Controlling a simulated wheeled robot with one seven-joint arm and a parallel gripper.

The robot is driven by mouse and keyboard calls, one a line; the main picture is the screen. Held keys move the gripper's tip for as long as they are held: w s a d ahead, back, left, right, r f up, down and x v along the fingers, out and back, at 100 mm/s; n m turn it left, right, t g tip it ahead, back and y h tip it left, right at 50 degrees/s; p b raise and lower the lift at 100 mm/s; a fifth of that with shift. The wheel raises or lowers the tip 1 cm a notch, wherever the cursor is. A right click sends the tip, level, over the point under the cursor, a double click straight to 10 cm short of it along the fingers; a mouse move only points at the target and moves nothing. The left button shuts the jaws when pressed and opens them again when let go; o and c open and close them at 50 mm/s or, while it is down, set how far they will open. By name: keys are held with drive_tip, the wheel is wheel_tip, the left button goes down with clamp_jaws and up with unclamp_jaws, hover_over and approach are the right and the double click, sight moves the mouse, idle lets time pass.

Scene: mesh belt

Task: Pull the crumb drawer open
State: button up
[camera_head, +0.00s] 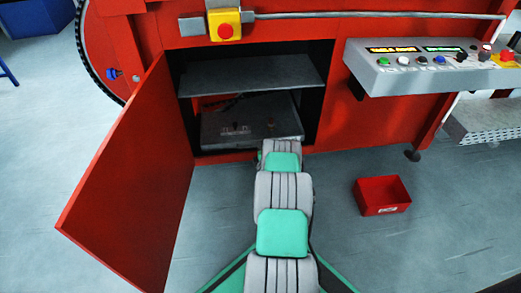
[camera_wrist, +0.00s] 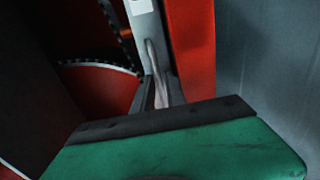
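The crumb drawer (camera_head: 225,120) looks like the wide grey metal unit low inside the open cabinet, under a grey shelf. How far out it sits is unclear. In the wrist view, a pale grey strip that looks like its front (camera_wrist: 142,22) runs down from the top edge. A curved silver handle (camera_wrist: 153,58) stands on it. My gripper (camera_wrist: 161,90) reaches this handle, with its dark fingers around or beside the handle's lower end. Whether they press on it cannot be told. In the head view my arm hides the gripper at the cabinet opening.
The red cabinet door (camera_head: 130,185) stands open to the left of my arm. A grey shelf (camera_head: 250,75) lies above the drawer. A small red bin (camera_head: 381,195) is on the floor to the right. A control panel (camera_head: 425,67) juts out at upper right. The floor around the bin is clear.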

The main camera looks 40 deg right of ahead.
clamp_jaws()
idle(1.4)
